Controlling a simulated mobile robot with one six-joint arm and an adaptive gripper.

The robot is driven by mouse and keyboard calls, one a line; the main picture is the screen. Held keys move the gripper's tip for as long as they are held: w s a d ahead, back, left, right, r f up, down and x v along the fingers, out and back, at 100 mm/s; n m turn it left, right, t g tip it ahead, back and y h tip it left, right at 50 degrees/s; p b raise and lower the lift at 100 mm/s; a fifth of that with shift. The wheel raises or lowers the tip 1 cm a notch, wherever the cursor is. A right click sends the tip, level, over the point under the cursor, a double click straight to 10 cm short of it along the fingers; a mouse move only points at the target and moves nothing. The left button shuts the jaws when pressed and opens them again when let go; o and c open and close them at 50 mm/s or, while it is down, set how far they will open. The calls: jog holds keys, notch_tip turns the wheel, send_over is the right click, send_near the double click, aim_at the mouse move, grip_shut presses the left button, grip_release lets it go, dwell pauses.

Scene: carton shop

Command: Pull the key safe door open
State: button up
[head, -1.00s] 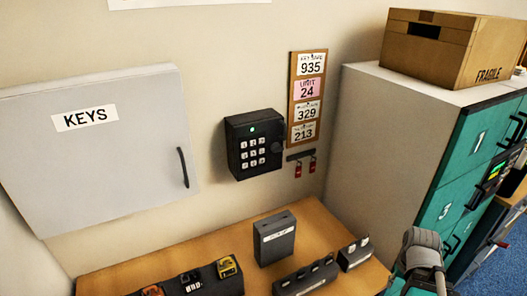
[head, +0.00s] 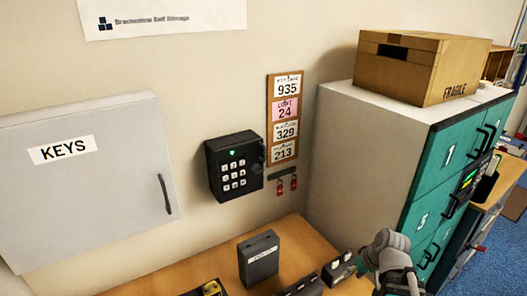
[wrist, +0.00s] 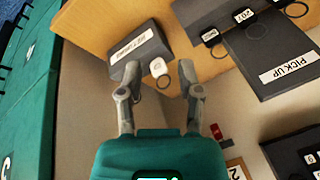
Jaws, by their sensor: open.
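The black keypad box (head: 233,165) is mounted on the wall with its front closed, a green light lit and a dark knob at its right side. A card on the board beside it reads KEY SAFE 935. A corner of this box shows at lower right in the wrist view (wrist: 296,153). A grey wall cabinet (head: 110,185) labelled KEYS, with a dark handle, is also shut. My gripper (wrist: 159,90) is open and empty, its fingers spread towards a rack with a white tag. In the head view, my arm's end is at lower right, apart from the keypad box; its fingers are unclear.
A wooden desk (head: 215,265) below holds a dark PICK UP box (wrist: 280,45) and small key racks, one (wrist: 133,45) close to my fingers. Red tags (head: 287,184) hang beside the keypad box. Teal lockers (head: 450,160) with a carton (head: 430,70) on top stand at right.

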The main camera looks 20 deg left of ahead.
jog(key=w+a+r+n+t+y+p, duration=0.1)
jog(key=w+a+r+n+y+p, duration=0.15)
jog(key=a+r, duration=0.3)
jog(key=w+a+r+n+t+y+p, duration=0.1)
jog(key=w+a+r+n+y+p, duration=0.15)
jog(key=a+r+y, duration=0.35)
jog(key=n+t+y+p, duration=0.3)
jog(key=t+y+p, duration=0.1)
jog(key=t, duration=0.1)
send_near(265, 159)
jog(key=s+d+r, duration=0.2)
jog(key=d, duration=0.1)
jog(key=shift+w+f+h, duration=0.1)
jog(key=shift+w+h, duration=0.05)
jog(key=shift+h, duration=0.1)
jog(key=shift+w+a, duration=0.1)
jog(key=x, duration=1.3)
jog(key=shift+w+a, duration=0.15)
jog(key=shift+a, duration=0.1)
grip_shut()
